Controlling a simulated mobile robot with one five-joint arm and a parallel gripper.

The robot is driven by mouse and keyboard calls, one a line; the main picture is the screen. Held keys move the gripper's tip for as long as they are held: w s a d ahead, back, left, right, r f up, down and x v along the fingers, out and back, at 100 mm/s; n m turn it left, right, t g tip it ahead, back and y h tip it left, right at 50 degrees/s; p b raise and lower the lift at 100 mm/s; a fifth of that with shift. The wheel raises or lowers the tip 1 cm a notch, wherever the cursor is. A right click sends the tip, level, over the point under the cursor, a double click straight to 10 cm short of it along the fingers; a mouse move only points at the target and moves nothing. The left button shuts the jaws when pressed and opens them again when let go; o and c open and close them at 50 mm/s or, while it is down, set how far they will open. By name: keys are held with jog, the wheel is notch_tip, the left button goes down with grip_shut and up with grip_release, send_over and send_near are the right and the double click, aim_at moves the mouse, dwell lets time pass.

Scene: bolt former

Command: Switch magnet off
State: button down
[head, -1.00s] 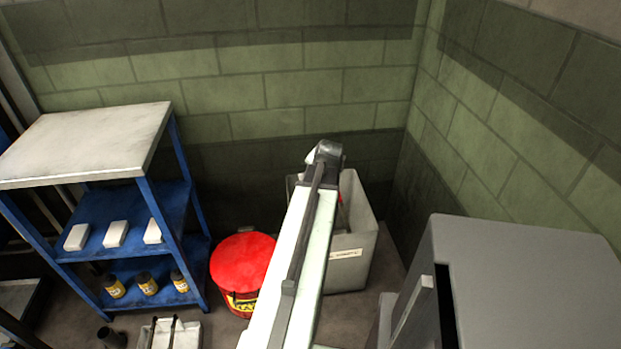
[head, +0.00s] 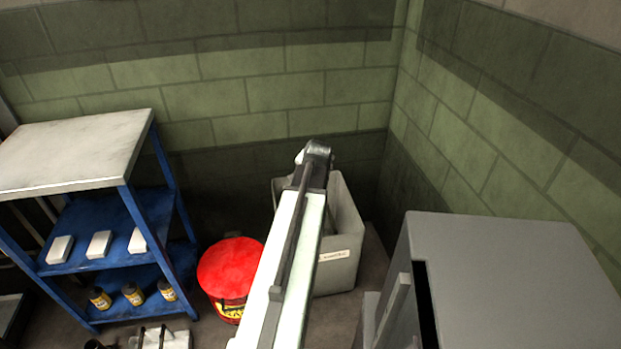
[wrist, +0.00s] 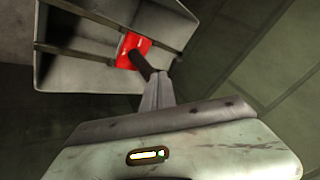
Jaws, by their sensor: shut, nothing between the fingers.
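In the wrist view, a red block (wrist: 134,46) with white marks, likely the magnet, sits at the bars across a grey bin. A dark lever (wrist: 145,66) sticks out from it toward me. My gripper (wrist: 158,82) is shut and empty, with its fingertips at the lever's near end. The fingers overlap the lever in the picture; I cannot tell whether they touch it. In the head view, my arm hides the gripper, and I cannot make out the red block.
The grey bin (head: 346,271) stands on the floor in the corner. A red-lidded can (head: 230,268) and a blue shelf (head: 150,250) are to its left. A grey cabinet (head: 500,265) is close on the right. Block walls close off the back and right.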

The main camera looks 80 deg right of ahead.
jog(key=p+v, duration=0.6)
jog(key=v, duration=0.1)
jog(key=shift+a+r, duration=0.2)
jog(key=shift+r, duration=0.1)
jog(key=shift+s, duration=0.1)
